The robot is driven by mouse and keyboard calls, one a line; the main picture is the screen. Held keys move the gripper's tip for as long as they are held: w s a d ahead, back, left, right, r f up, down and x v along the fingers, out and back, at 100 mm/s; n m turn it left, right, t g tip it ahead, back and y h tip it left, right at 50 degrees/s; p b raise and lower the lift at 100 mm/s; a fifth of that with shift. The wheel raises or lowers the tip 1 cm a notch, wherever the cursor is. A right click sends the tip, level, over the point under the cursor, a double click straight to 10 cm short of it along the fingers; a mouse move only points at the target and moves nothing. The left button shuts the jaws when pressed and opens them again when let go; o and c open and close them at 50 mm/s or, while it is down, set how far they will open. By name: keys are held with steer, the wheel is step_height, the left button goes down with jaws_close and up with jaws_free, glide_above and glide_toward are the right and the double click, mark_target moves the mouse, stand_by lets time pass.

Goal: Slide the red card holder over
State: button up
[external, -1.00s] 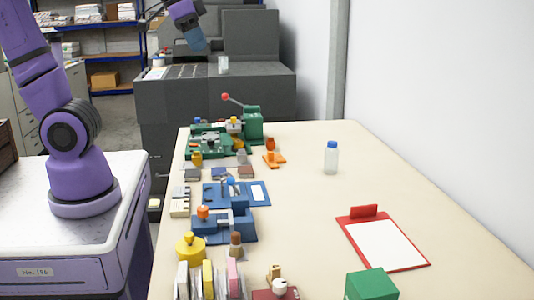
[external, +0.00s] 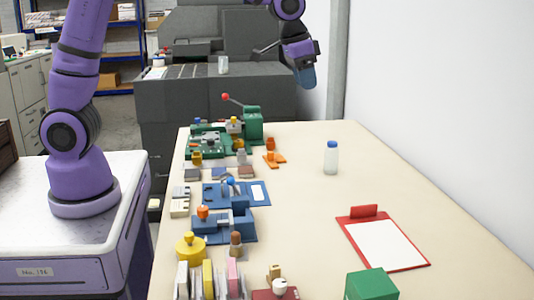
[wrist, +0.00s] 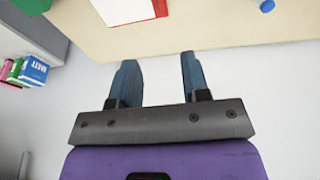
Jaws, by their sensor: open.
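The thing that best fits the red card holder is a flat red board (external: 348,232) with a white sheet on it and a raised red bar at its far edge. It lies on the right part of the table, and part of it shows at the top of the wrist view (wrist: 161,9). My gripper (external: 306,77) is in the air around the table's far end, well away from the board. In the wrist view its two blue fingers (wrist: 158,62) are spread, with nothing between them.
A white bottle with a blue cap (external: 331,158) stands beyond the board on the table (external: 300,215). A green box (external: 371,285) is nearer the front. Blue and green fixtures (external: 236,222) crowd the left side. A wall (external: 440,110) borders the right.

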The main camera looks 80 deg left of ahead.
steer(key=w+f, duration=1.1)
steer(key=f, duration=0.1)
steer(key=g, duration=0.1)
glide_toward(364, 206)
steer(key=shift+w+f, duration=0.15)
steer(key=shift+w, duration=0.15)
steer(key=f, duration=0.3)
steer(key=w+f, duration=0.1)
steer(key=f, duration=0.6)
steer(key=shift+w+f, duration=0.3)
jaws_close()
